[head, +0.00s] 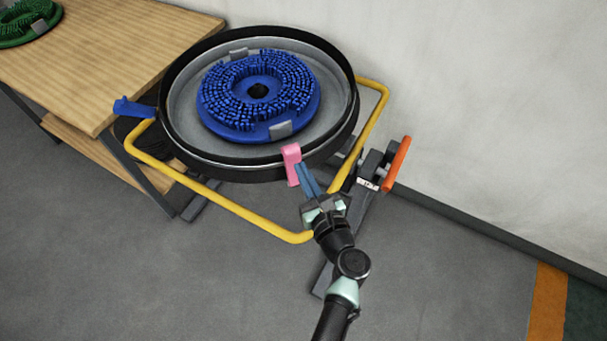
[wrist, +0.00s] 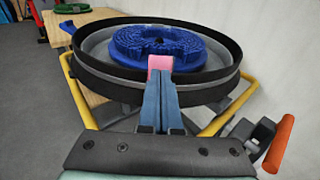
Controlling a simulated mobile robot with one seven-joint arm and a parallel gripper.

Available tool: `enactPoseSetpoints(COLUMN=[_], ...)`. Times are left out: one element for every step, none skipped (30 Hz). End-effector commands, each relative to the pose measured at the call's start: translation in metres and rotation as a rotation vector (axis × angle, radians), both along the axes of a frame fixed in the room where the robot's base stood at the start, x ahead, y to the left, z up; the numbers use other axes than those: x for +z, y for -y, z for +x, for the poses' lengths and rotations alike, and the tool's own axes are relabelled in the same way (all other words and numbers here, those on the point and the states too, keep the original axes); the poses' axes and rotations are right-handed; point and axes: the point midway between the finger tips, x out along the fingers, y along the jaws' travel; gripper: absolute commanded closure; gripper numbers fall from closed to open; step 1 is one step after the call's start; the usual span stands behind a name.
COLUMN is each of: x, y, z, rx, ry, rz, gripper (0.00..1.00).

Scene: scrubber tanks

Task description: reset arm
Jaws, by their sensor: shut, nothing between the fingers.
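My gripper (head: 301,171) is shut, its two blue-grey fingers together with nothing between them. It is at the near rim of the round black-rimmed tub (head: 335,150). A pink piece (head: 291,160) stands at the tub's near rim, right at my fingertips; I cannot tell whether they touch it. In the wrist view the shut fingers (wrist: 161,78) point ahead at the pink piece (wrist: 160,62), which covers part of the rim behind it. My arm reaches in from the bottom of the head view.
A blue brush disc (head: 215,85) lies in the tub. A yellow tube frame (head: 240,211) surrounds the tub's base, with a blue lever (head: 133,108) at left and an orange handle (head: 397,163) at right. A wooden table (head: 110,60) holds a green brush (head: 28,22). Floor at lower left is clear.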

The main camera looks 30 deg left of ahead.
Motion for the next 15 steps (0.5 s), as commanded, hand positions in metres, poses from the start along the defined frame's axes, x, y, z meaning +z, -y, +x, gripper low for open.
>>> enactPoseSetpoints(x=[0.004, 0.005, 0.007, 0.008, 0.009, 0.011, 0.012, 0.013, 0.015, 0.016, 0.017, 0.018, 0.018, 0.019, 0.020], y=[0.011, 0.017, 0.024, 0.029, 0.034, 0.040, 0.045, 0.049, 0.054, 0.058, 0.061, 0.064, 0.066, 0.068, 0.070], z=[-0.009, -0.014, -0.021, -0.025, -0.030, -0.036, -0.040, -0.043, -0.048, -0.051, -0.054, -0.057, -0.059, -0.061, -0.063], rx=[-0.004, -0.005, -0.005, -0.004, -0.005, -0.004, -0.004, -0.003, -0.003, -0.003, -0.004, -0.002, -0.002, -0.002, -0.002], ry=[0.000, 0.000, -0.001, -0.001, -0.002, -0.002, -0.001, 0.000, -0.001, -0.001, -0.002, -0.001, -0.002, -0.001, -0.001], rz=[0.000, 0.000, 0.000, 0.000, 0.000, -0.001, 0.000, 0.000, 0.000, -0.002, -0.001, 0.000, 0.000, 0.000, 0.000], gripper=[1.00, 1.00, 1.00, 1.00, 1.00, 1.00, 1.00, 1.00, 1.00, 1.00, 1.00, 1.00, 1.00, 1.00, 1.00])
